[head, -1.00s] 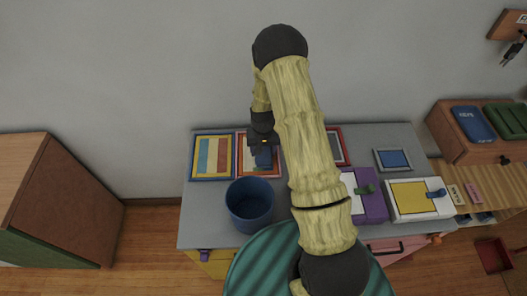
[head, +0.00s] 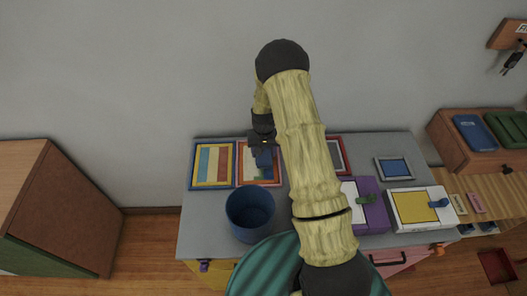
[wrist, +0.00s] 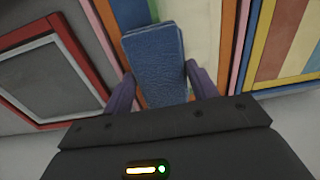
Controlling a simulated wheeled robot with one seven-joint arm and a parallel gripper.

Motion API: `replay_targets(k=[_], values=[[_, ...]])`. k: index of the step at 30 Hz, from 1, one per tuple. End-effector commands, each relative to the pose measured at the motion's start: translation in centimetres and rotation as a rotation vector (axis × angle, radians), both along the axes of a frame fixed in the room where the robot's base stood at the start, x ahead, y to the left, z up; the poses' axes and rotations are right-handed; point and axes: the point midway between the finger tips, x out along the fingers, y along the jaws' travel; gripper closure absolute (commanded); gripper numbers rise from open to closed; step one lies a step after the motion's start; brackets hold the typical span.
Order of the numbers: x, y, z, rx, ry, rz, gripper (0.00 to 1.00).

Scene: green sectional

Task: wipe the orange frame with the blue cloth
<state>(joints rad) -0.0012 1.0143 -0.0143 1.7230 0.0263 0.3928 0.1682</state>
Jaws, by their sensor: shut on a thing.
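The orange frame (head: 258,184) lies flat on the grey table, second from the left, around a panel with coloured stripes. My gripper (head: 262,147) is over this frame, pointing down. It is shut on the blue cloth (head: 264,159), a folded pad. In the wrist view the blue cloth (wrist: 155,60) sits between the two purple fingers of my gripper (wrist: 160,85), over the striped panel. The cloth covers part of the panel. I cannot tell if it touches the surface.
A blue-rimmed striped frame (head: 194,165) lies left, a red-rimmed frame (head: 347,157) right. A blue bin (head: 250,210) stands in front. A purple box (head: 375,212), a white box (head: 420,222) and a grey frame (head: 382,176) are farther right. My arm hides the table's middle.

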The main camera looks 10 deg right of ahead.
Motion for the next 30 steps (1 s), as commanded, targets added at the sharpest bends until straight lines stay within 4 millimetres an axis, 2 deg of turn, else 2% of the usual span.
replay_targets(k=[1, 7, 19, 30], values=[[-0.8, 0.2, -0.3, 0.002, 0.014, 0.001, 0.62], [-2.1, 0.5, -0.2, 0.001, 0.017, 0.003, 0.62], [-2.3, 0.6, 0.0, 0.001, 0.015, 0.003, 0.62], [-2.2, 0.5, 3.0, 0.001, 0.01, 0.002, 0.62]])
